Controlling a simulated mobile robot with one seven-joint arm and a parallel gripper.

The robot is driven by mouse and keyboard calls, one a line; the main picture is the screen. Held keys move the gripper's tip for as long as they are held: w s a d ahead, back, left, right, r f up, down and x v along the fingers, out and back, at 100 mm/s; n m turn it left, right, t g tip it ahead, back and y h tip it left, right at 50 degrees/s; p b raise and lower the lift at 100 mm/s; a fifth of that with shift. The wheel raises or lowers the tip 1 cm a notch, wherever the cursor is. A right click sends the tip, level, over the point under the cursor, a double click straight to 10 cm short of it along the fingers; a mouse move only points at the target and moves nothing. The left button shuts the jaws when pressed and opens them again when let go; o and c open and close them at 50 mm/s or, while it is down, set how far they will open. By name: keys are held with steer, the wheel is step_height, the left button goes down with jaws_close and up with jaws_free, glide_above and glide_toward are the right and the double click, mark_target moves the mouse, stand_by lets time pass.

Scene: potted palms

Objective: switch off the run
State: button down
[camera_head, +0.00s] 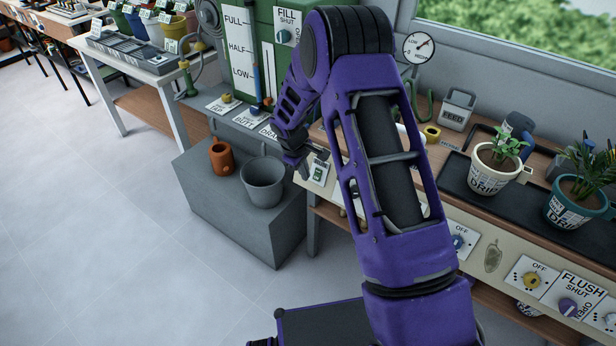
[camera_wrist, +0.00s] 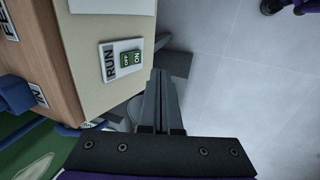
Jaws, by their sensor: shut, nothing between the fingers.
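The RUN switch is a small white plate with a green rocker (camera_wrist: 126,60) marked ON, on the cream front panel in the wrist view. In the head view its plate (camera_head: 319,172) shows just right of my gripper (camera_head: 304,167), at the panel's left end. In the wrist view my gripper (camera_wrist: 160,78) is shut and empty. Its fingertips are to the right of the switch and a little below it, past the panel's edge in the picture. I cannot tell whether they touch anything.
The green tank (camera_head: 262,30) is behind my arm. Potted plants (camera_head: 496,165) stand on the bench at right. Open floor (camera_head: 110,240) lies left.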

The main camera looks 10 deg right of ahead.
step_height(320, 180, up, 8)
steer(key=shift+p, duration=0.45)
steer(key=shift+r, duration=0.1)
